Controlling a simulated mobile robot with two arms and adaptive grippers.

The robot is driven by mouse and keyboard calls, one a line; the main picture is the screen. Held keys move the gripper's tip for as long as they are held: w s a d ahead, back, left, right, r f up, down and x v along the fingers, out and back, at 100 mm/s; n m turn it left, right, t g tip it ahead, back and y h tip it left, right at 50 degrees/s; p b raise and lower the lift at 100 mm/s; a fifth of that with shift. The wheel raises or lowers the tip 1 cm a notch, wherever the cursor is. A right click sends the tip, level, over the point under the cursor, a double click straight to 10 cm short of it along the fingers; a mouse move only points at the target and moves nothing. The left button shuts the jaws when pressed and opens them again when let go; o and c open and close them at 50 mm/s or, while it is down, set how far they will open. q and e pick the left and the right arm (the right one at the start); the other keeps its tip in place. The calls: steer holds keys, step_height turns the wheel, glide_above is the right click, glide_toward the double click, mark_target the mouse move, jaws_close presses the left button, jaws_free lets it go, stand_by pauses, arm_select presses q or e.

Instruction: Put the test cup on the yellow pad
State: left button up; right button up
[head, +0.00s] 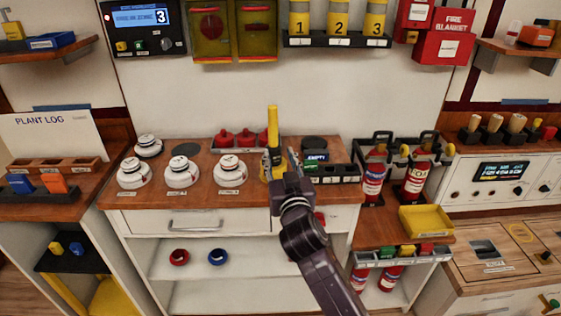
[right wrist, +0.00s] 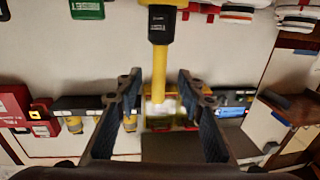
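The test cup (head: 264,171) looks like the yellow piece on the wooden counter, with an upright yellow pole (head: 272,118) above it. My right gripper (head: 272,158) is in front of it and hides much of its body. In the right wrist view, the yellow pole (right wrist: 159,72) and its black collar (right wrist: 161,25) show between the two fingers (right wrist: 160,105). The fingers are apart, with a gap on each side of the pole. I cannot make out a flat yellow pad for sure. My left gripper is not in view.
White round detectors (head: 183,172) stand left of the cup, red domes (head: 247,137) behind it. A yellow tray (head: 427,221) sits on a lower surface at right, near red extinguishers (head: 415,178).

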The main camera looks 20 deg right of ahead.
steer(key=shift+s, duration=0.6)
steer(key=s+a+f+n+g+y, duration=0.2)
steer(key=s+a+f, duration=0.1)
steer(key=f, duration=1)
steer(key=s+a+f+n+g+y, duration=0.15)
steer(key=s+f, duration=0.25)
steer(key=f, duration=0.8)
steer(key=s+f+g, duration=0.3)
steer(key=s+f, duration=0.3)
steer(key=f, duration=0.5)
steer(key=s+f+g, duration=0.2)
steer(key=s+f, duration=0.4)
steer(key=f, duration=0.6)
steer(key=s+d+f+g, duration=0.2)
steer(key=s+f, duration=0.6)
steer(key=s, duration=0.2)
steer(key=s+d+f+g, duration=0.2)
steer(key=s+f+g, duration=0.1)
steer(key=s+f, duration=0.5)
steer(key=s+d+f+g, duration=0.1)
steer(key=s+f, duration=0.2)
steer(key=s, duration=0.7)
steer(key=s+d+f+g, duration=0.2)
steer(key=s, duration=0.9)
steer(key=shift+f+h, duration=0.4)
steer(key=shift+h, duration=0.05)
